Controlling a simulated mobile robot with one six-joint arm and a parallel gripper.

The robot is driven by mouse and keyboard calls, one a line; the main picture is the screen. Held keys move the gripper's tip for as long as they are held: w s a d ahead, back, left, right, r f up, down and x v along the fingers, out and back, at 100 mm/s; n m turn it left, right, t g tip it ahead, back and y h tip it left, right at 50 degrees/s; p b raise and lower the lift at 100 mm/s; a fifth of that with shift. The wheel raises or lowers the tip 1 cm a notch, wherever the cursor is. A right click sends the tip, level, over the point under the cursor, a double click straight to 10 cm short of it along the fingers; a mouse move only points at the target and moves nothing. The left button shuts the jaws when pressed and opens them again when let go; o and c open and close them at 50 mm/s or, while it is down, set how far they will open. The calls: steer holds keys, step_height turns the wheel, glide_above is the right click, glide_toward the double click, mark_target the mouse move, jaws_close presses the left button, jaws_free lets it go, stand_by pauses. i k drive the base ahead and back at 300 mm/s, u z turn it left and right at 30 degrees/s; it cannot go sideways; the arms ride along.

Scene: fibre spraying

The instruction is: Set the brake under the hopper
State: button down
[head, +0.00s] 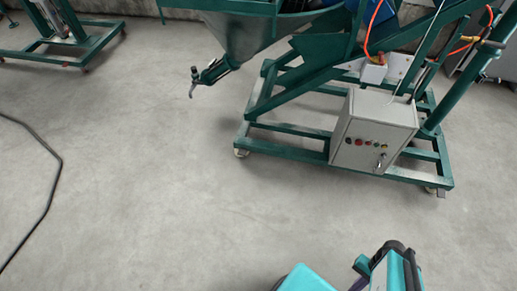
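The hopper (240,35) is a grey metal cone at the top middle of the head view, hung in a green frame (285,153). A nozzle-like outlet with a small handle (207,74) sticks out from its lower end toward the left. Below, a small caster (241,153) shows under the frame's front left corner, and another caster (438,191) under the front right corner. The casters are too small to tell any brake lever or its position. Teal and black parts of my own arm show at the bottom edge, well short of the frame. My gripper's fingertips are not visible.
A grey control box (375,132) with coloured buttons stands on the frame's right side. Orange hoses (371,30) run above it. A black cable (52,185) lies on the floor at left. Another green wheeled frame (55,60) stands at the upper left. The concrete floor between is clear.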

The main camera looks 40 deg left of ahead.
mark_target(241, 151)
steer(key=z, duration=0.45)
steer(key=i, duration=1.15)
steer(key=u, duration=0.25)
steer(key=k, duration=0.2)
steer(key=u, duration=2.85)
